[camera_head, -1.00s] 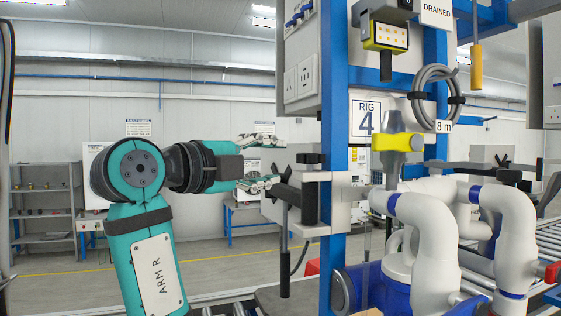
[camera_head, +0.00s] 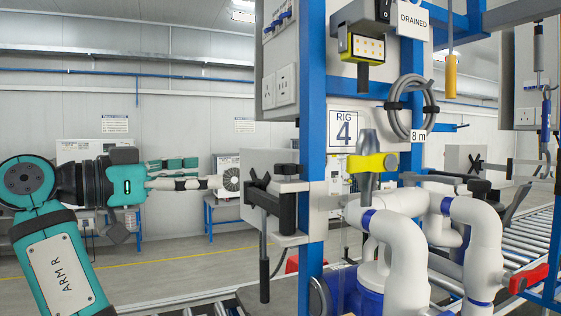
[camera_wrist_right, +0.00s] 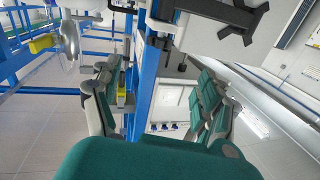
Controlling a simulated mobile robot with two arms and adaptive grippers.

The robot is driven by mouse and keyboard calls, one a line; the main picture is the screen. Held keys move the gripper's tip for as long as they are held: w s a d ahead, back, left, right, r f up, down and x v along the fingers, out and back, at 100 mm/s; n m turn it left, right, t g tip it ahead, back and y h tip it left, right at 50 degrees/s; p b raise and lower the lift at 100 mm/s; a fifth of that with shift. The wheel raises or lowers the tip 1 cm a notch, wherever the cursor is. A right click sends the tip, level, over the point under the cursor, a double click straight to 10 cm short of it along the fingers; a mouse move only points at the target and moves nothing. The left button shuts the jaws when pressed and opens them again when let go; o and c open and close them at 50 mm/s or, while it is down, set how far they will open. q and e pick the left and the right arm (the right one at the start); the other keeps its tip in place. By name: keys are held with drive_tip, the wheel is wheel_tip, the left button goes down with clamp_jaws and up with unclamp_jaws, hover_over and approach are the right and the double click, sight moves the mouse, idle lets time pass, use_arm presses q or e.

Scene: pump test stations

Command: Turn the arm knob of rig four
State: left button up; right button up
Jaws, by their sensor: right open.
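I cannot tell which is the arm knob. My right gripper (camera_head: 208,173) is open and empty, left of the box, fingers pointing at it. In the right wrist view, the open fingers (camera_wrist_right: 160,92) flank the blue post; the star knob (camera_wrist_right: 250,20) shows at the top. My left gripper is not in view.
A socket panel (camera_head: 284,92) hangs above the knobs. A roller conveyor (camera_head: 510,240) runs on the right. The floor behind my right arm is largely open.

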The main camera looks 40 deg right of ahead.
sight(276, 169)
drive_tip(key=shift+n, duration=0.4)
drive_tip(key=d+p, duration=0.1)
drive_tip(key=d, duration=0.4)
drive_tip(key=s+d+p, duration=0.1)
drive_tip(key=d+p, duration=0.1)
drive_tip(key=d, duration=0.4)
drive_tip(key=d+p, duration=0.1)
drive_tip(key=d, duration=0.5)
drive_tip(key=shift+s+p, duration=0.2)
drive_tip(key=shift+p, duration=0.1)
